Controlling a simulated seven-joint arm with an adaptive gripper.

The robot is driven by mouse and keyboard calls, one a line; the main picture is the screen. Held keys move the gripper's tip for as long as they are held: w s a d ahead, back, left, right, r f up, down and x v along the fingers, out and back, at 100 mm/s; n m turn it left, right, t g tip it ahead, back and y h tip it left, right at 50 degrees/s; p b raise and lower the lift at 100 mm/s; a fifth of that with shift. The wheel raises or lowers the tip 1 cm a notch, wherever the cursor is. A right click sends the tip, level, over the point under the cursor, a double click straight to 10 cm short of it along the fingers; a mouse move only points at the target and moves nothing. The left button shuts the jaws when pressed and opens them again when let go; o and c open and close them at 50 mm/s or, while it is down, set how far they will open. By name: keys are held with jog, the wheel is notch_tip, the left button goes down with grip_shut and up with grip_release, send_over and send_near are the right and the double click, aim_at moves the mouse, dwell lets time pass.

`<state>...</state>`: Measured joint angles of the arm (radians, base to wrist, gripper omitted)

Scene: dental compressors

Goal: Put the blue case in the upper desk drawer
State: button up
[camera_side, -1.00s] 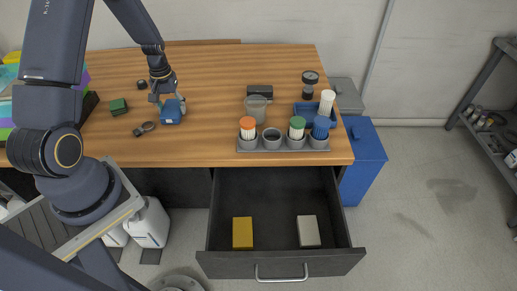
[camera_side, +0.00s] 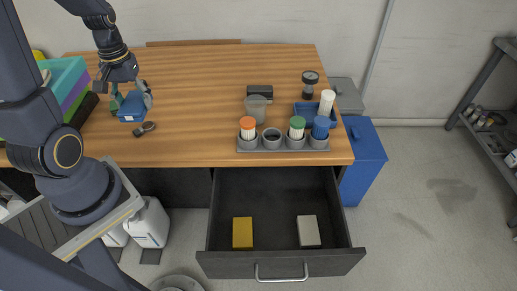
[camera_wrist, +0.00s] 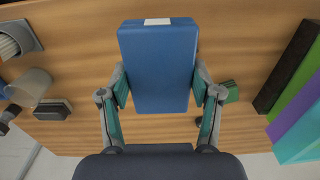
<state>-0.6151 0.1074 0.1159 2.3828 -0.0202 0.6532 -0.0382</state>
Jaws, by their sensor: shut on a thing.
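The blue case (camera_side: 131,107) is in my gripper (camera_side: 128,97), over the left part of the desk in the side view. In the wrist view the blue case (camera_wrist: 158,66) fills the middle, with a white label at its far edge. The fingers of my gripper (camera_wrist: 160,90) press on both its sides. It appears raised off the desk. The open drawer (camera_side: 280,264) is below the desk's front edge, right of the gripper. It holds a yellow box (camera_side: 242,232) and a pale grey box (camera_side: 308,231), with bare floor around them.
A grey rack (camera_side: 285,147) with capped containers stands at the desk's front right, near the drawer. A clear cup (camera_side: 256,108) and a black block (camera_side: 260,91) stand behind it. A dark round-ended object (camera_side: 145,128) lies near the case. The desk's middle is clear.

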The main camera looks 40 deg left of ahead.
notch_tip(320, 180, up, 4)
jog(key=shift+r, duration=0.15)
jog(key=shift+w+d+r+m, duration=0.15)
jog(key=shift+w+d+m, duration=0.1)
jog(key=shift+m, duration=0.15)
jog(key=w+d+m, duration=0.6)
jog(key=w+m, duration=0.1)
jog(key=m, duration=2.9)
send_over(275, 234)
jog(key=shift+n, duration=0.3)
notch_tip(275, 234, down, 39)
jog(key=shift+f, duration=0.2)
jog(key=shift+f, duration=0.1)
